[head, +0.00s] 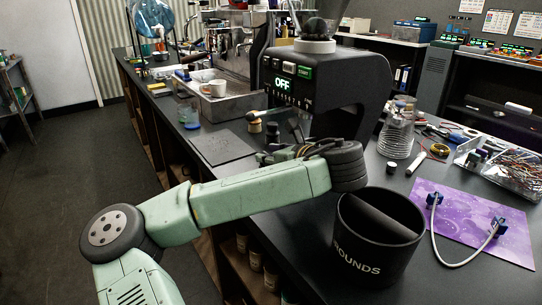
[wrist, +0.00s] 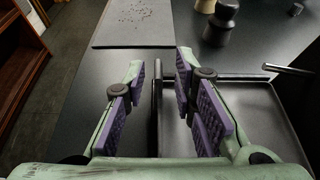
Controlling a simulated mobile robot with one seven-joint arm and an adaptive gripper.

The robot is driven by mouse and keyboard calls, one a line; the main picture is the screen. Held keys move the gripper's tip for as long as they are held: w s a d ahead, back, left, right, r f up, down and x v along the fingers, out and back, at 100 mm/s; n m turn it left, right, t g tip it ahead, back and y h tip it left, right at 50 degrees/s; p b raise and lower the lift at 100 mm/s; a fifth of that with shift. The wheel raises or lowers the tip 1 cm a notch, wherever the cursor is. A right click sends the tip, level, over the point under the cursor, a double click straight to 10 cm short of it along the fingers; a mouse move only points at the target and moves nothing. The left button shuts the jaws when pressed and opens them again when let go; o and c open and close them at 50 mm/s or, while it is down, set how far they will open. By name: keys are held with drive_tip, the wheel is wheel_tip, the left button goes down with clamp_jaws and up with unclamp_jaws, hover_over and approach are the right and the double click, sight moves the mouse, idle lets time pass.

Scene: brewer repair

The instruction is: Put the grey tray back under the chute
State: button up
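The grey tray (wrist: 250,115), shallow with a raised rim, fills the right of the wrist view on the dark counter. My gripper (wrist: 168,80) is open, with purple-padded fingers on either side of the tray's left rim; a gap shows on each side, and I cannot tell whether a pad touches. In the head view my gripper (head: 283,152) is low in front of the black machine (head: 345,90), whose display reads OFF. My arm and the machine hide the tray there. I cannot make out the chute.
A flat mat (head: 222,147) with dark crumbs lies left of my gripper.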

drive_tip(key=shift+r+p, duration=0.25)
drive_tip(key=shift+p, duration=0.15)
drive_tip(key=shift+b+v, duration=1.3)
drive_tip(key=shift+v, duration=2.45)
